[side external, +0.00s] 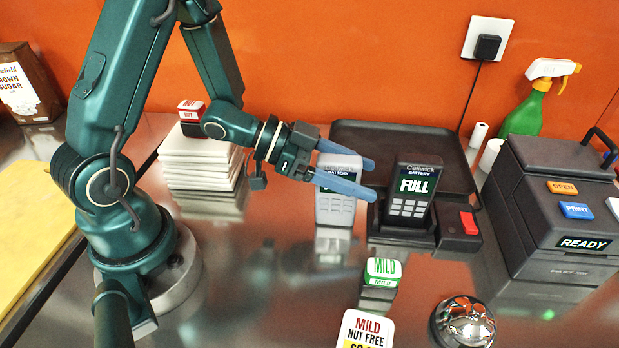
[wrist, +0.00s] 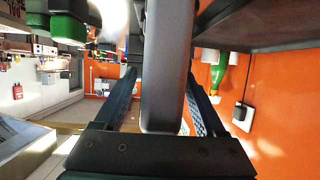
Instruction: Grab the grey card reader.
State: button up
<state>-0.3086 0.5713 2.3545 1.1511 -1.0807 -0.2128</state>
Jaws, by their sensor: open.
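The grey card reader (side external: 335,211) stands upright left of the dark dock, its screen partly covered by a finger. My gripper (side external: 370,178) reaches in from the left with its blue fingers open, one in front of the reader and one behind it. In the wrist view, the reader's narrow grey side (wrist: 165,70) lies between the two fingers of my gripper (wrist: 162,88). A gap shows on its left; on its right the finger is close, and I cannot tell whether it touches.
A black reader (side external: 410,190) showing FULL stands in the dock (side external: 458,243), just right of my fingertips. A dark tray (side external: 395,135) lies behind. A green MILD block (side external: 382,270), a bell (side external: 463,322) and a printer (side external: 555,190) are nearby. White tiles (side external: 198,165) are stacked left.

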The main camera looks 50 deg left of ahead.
grip_shut()
jog(key=shift+r, duration=0.15)
